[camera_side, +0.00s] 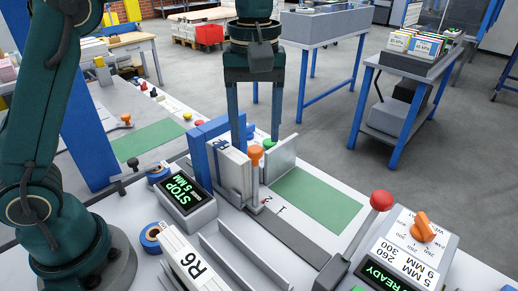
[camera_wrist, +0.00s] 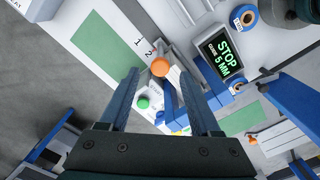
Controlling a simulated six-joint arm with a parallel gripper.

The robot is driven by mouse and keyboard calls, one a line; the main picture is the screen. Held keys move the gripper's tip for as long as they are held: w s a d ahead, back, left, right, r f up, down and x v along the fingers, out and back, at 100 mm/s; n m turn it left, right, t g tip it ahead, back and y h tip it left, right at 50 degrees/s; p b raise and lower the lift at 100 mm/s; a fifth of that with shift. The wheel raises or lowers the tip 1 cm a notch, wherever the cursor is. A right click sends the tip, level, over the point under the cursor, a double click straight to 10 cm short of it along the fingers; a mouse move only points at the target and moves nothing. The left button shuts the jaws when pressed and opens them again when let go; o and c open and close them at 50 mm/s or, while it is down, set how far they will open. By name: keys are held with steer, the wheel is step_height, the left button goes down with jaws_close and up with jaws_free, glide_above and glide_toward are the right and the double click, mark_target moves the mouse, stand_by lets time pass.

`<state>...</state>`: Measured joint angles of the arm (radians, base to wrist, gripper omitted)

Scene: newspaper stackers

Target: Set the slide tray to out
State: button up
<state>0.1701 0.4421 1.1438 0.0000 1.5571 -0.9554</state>
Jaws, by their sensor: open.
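An orange knob (camera_side: 256,152) stands on a post at the grey metal slide tray (camera_side: 283,160), beside an upright white stack (camera_side: 230,168) with blue behind it. The tray is near the marks "1" and "2" on the bench; I cannot tell its exact setting. My gripper (camera_side: 257,138) points down, open, with one finger on each side of the knob and a gap around it. In the wrist view the knob (camera_wrist: 160,67) shows between the fingertips of my gripper (camera_wrist: 160,78). Whether a finger touches anything is unclear.
A green mat (camera_side: 318,197) lies clear to the right. A green button (camera_wrist: 143,103) is close to the fingers. A display reading "STOP" (camera_side: 183,195) stands left. A red-ball lever (camera_side: 381,200) and an orange dial (camera_side: 422,229) stand at the right.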

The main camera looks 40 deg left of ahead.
mark_target(255, 149)
steer(key=shift+f, duration=1.6)
steer(key=shift+c, duration=0.3)
jaws_close()
